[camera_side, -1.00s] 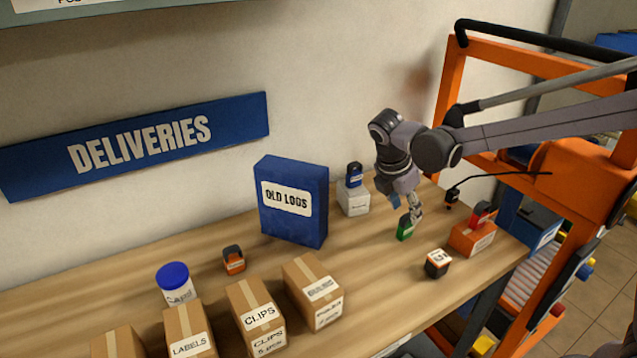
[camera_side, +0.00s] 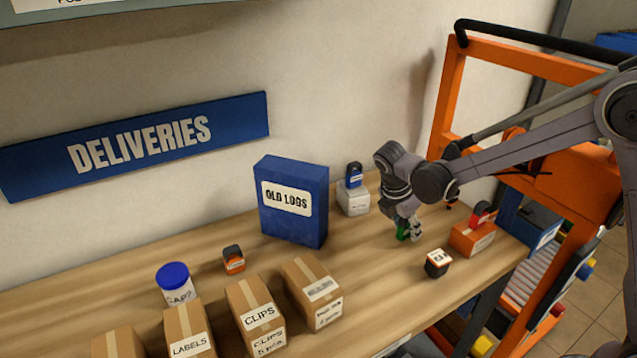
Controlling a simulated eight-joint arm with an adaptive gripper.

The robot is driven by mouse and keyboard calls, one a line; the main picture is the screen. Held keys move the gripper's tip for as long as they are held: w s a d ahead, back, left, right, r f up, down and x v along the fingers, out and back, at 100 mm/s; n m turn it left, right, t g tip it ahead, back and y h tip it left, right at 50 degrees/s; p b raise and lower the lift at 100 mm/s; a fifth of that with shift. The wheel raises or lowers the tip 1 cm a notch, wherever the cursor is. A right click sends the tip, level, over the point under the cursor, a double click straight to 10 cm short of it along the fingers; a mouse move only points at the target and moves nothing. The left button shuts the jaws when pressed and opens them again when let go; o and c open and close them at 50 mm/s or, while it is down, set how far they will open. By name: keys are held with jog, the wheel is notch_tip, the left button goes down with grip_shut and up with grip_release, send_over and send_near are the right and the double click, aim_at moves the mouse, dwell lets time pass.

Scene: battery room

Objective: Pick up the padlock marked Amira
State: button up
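Several small padlock-like items are in view, but I cannot read the name Amira on any of them. A green padlock (camera_side: 402,231) is on the bench, mostly hidden by my gripper (camera_side: 409,232). The fingers are lowered at it; I cannot tell whether they are closed on it. A blue padlock (camera_side: 354,176) stands on a white box. A red padlock (camera_side: 480,217) is on an orange box. An orange padlock (camera_side: 233,260) stands left of the blue binder.
The blue OLD LOGS binder (camera_side: 293,225) stands by the wall. The white box (camera_side: 353,201) and orange box (camera_side: 471,240) flank my gripper. Cardboard boxes (camera_side: 311,293) and a blue-lidded tub (camera_side: 177,289) stand front left. An orange frame (camera_side: 447,105) rises at right. Mid-bench is clear.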

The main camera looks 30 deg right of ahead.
grip_shut()
jog(key=shift+r, duration=0.1)
